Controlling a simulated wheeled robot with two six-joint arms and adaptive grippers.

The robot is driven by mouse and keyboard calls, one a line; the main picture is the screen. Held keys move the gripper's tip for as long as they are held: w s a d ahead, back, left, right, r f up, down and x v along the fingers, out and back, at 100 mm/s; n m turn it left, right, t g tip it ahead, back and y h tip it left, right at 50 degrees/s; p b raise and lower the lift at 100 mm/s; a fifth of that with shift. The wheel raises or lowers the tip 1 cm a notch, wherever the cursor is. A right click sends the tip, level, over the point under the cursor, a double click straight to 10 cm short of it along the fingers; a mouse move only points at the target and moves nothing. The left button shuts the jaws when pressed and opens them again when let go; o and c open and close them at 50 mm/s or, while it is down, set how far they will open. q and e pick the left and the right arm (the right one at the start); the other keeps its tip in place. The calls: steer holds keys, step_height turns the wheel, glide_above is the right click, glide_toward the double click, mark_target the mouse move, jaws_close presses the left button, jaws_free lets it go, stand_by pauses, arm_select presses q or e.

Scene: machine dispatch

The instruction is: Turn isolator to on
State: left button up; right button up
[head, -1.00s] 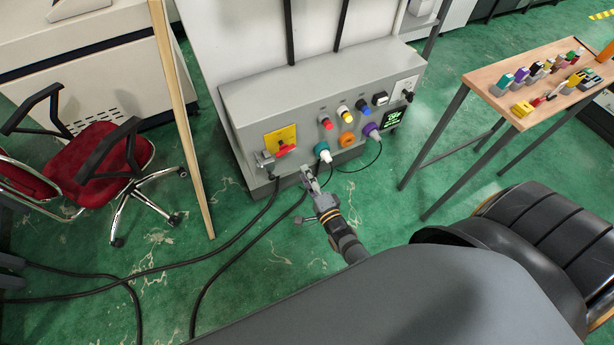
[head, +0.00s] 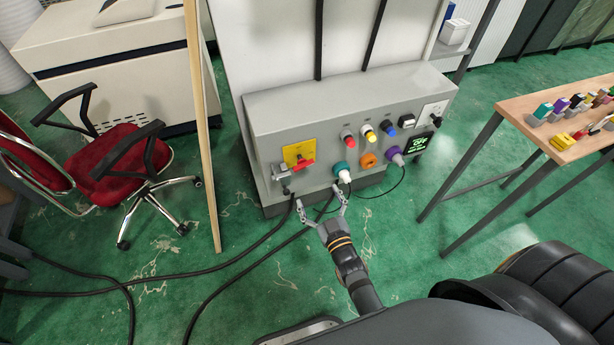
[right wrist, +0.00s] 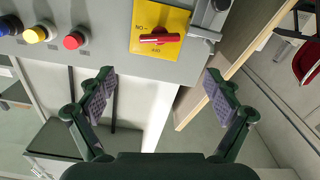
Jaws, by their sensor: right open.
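The isolator is a red handle (head: 302,165) on a yellow plate (head: 293,150), at the left of the grey cabinet's sloped front. In the right wrist view the red handle (right wrist: 158,38) lies across the yellow plate (right wrist: 171,20), with upside-down lettering beside it. A grey metal latch (head: 283,172) sits next to the plate. My right gripper (head: 320,198) is open and empty, low in front of the cabinet and apart from the handle. In the right wrist view its spread fingers (right wrist: 158,84) stand below the plate in the picture. My left gripper is out of view.
The grey cabinet (head: 350,102) also carries red, yellow and blue knobs, plugs and a small green-text display (head: 419,146). Black cables (head: 240,255) run over the green floor. A wooden post (head: 204,130) and red chair (head: 112,160) stand left, a wooden table (head: 520,104) right.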

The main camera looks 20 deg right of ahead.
mark_target(304, 167)
steer(key=shift+n, duration=0.4)
steer(key=w, duration=1)
steer(key=shift+w+a+b, duration=0.15)
steer(key=shift+w+b, duration=0.1)
steer(key=shift+b, duration=0.15)
steer(key=shift+c, duration=0.5)
